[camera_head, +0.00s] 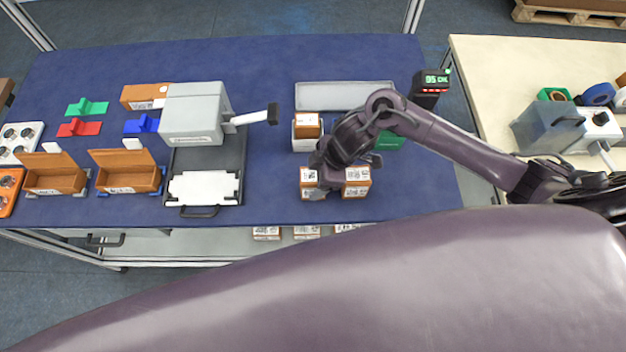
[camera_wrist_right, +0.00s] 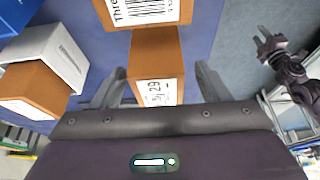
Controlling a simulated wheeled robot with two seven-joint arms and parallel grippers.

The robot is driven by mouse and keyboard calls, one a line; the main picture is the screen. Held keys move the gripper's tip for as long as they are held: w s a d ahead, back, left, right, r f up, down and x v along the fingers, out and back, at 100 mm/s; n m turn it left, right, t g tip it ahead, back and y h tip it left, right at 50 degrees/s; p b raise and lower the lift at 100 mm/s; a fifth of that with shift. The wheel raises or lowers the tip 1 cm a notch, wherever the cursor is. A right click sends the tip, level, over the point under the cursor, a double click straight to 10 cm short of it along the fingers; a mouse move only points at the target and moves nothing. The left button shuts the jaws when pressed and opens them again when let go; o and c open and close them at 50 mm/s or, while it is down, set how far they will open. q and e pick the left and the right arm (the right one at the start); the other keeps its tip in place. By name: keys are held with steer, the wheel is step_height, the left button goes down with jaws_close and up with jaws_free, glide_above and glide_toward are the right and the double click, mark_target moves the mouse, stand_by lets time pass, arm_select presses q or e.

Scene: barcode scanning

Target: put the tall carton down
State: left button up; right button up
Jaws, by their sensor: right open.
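The tall carton (camera_wrist_right: 155,65), brown with a white label, stands between the two fingers of my right gripper (camera_wrist_right: 158,88) in the right wrist view. Those fingers are apart, with a gap on each side of the carton. In the head view the right gripper (camera_head: 346,176) is low over the front of the blue table, and its wrist hides part of two labelled cartons. The carton on the right (camera_head: 356,184) appears to be the one between the fingers. My left gripper (camera_wrist_right: 273,46) shows small at the right of the wrist view, too small to judge.
Another labelled carton (camera_head: 309,180) stands close to the left. A white bin (camera_head: 306,144) holding a brown carton (camera_head: 307,120) is behind. A grey tray (camera_head: 344,95), a green-digit display (camera_head: 432,84) and a grey press (camera_head: 194,112) stand around. Blue table (camera_head: 270,185) is clear to the left.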

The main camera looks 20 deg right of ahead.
steer(key=shift+p+x, duration=0.35)
steer(key=shift+x, duration=1.55)
steer(key=shift+w+r, duration=0.1)
steer(key=shift+w, duration=0.05)
steer(key=c, duration=1.3)
steer(key=shift+r, duration=0.1)
steer(key=shift+r, duration=9.9)
